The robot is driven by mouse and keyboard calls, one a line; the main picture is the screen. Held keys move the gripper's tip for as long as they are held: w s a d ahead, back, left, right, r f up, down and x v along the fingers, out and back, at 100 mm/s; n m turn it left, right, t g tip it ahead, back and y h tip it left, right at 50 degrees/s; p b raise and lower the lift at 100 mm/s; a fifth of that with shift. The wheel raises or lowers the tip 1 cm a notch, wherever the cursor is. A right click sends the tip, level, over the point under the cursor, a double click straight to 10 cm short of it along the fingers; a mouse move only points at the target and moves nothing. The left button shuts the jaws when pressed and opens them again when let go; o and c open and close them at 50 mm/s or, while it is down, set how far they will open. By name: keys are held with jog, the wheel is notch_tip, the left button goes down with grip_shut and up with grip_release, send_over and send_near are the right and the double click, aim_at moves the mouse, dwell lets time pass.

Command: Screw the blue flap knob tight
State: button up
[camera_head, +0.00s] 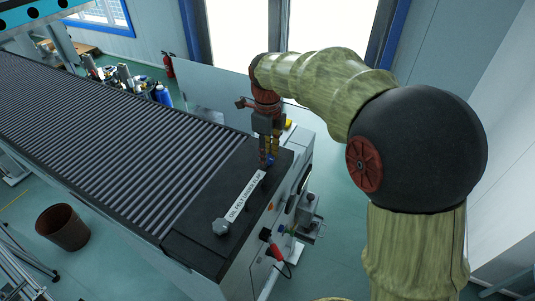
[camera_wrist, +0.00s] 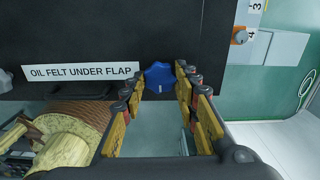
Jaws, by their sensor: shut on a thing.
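The blue flap knob (camera_wrist: 159,76) is lobed and sits on the dark flap (camera_wrist: 190,25), just right of the white label reading "OIL FELT UNDER FLAP" (camera_wrist: 80,72). My gripper (camera_wrist: 161,82) has one finger on each side of the knob and is shut on it. In the head view my gripper (camera_head: 267,159) points down at the far end of the flap, and only a bit of the blue knob (camera_head: 270,161) shows beside the fingertips. The knob's underside and thread are hidden.
A grey knob (camera_head: 222,227) sits at the flap's near end. The ribbed roller conveyor (camera_head: 110,125) runs off to the left. A red-handled part (camera_head: 275,251) sticks out from the machine's side. A brown bin (camera_head: 62,227) stands on the floor.

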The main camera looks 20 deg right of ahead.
jog(key=o, duration=1.2)
jog(key=shift+c, duration=0.2)
jog(key=shift+r, duration=0.1)
notch_tip(320, 180, up, 12)
